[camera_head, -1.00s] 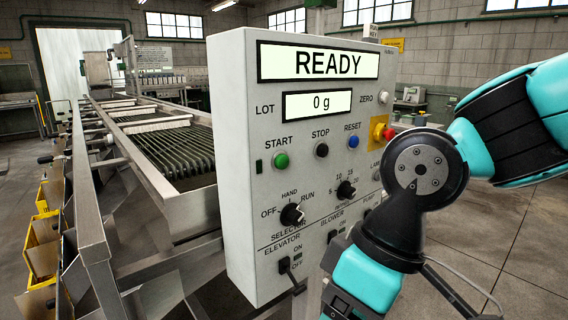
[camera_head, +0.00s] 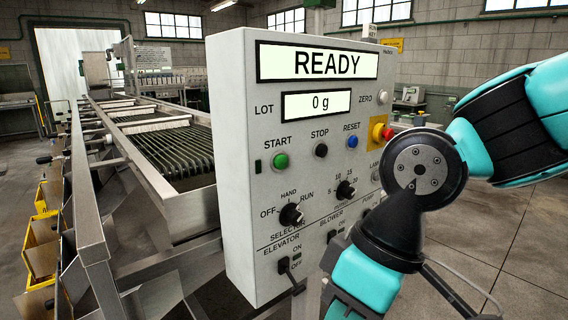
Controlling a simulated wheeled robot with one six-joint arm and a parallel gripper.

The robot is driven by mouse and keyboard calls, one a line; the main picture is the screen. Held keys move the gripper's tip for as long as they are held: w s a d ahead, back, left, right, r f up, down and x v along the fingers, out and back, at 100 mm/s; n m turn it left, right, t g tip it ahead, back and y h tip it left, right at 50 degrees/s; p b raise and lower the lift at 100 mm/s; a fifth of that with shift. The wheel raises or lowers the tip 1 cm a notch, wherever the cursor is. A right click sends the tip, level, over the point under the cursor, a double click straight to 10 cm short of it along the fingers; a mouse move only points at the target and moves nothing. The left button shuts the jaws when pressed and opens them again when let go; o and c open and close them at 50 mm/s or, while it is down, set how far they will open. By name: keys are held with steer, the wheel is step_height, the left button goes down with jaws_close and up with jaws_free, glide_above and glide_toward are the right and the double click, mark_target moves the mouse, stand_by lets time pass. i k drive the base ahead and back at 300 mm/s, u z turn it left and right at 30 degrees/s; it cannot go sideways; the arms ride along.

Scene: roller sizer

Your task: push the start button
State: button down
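The green start button (camera_head: 281,161) is on the left of the grey control panel (camera_head: 240,225), under the label START. The black stop button (camera_head: 321,150) and blue reset button (camera_head: 352,142) sit to the right of the start button. My arm is at the right, in front of the panel's lower right part. My gripper is not visible; the arm runs out of the bottom edge of the picture. Nothing covers the start button.
A red emergency stop on a yellow base (camera_head: 380,133) is at the panel's right edge, close to my arm. A selector knob (camera_head: 291,214) and elevator switch (camera_head: 284,265) are below the start button. The roller sizer (camera_head: 180,204) stands left of the panel, with yellow bins (camera_head: 43,230) beside it.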

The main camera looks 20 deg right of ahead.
mark_target(280, 162)
steer(key=z, duration=1.7)
steer(key=k, duration=0.8)
steer(key=u, duration=1.25)
steer(key=i, duration=0.5)
steer(key=z, duration=0.05)
